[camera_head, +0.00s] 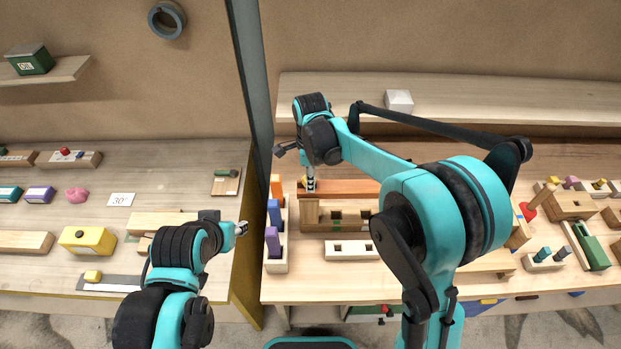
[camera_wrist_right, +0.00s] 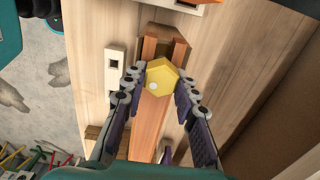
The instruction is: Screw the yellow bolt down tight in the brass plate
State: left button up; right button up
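The yellow bolt (camera_wrist_right: 162,77) shows its hexagonal head in the right wrist view, over a long reddish-brown wooden bar (camera_wrist_right: 150,125). My right gripper (camera_wrist_right: 161,82) has one finger on each side of the head, very close to it; I cannot tell whether the pads touch it. The bolt's shank is hidden, and I cannot make out the brass plate. My left gripper (camera_head: 241,228) is away to the left, too small to read.
A rack with orange, blue and purple blocks (camera_head: 282,264) stands just left of the assembly. A pale block with square holes (camera_head: 345,250) lies in front of it. A dark upright divider (camera_head: 250,75) separates the left bench. Several pegged blocks crowd the right side.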

jog(key=m, duration=0.3)
jog(key=shift+s+f+b, duration=0.1)
jog(key=shift+f+b, duration=0.1)
jog(key=shift+b, duration=0.1)
jog(key=m, duration=0.3)
jog(key=shift+s+f, duration=0.1)
jog(key=shift+s, duration=0.05)
jog(key=shift+s+a+m+b, duration=0.1)
jog(key=shift+m+b, duration=0.25)
jog(key=shift+m, duration=0.75)
jog(key=shift+s+f+m, duration=0.1)
jog(key=shift+f+m, duration=0.05)
jog(key=shift+m, duration=0.55)
jog(key=shift+o, duration=0.6)
jog(key=m, duration=0.2)
jog(key=shift+a+f+m+b, duration=0.1)
jog(key=shift+m+b, duration=0.2)
jog(key=shift+o, duration=0.8)
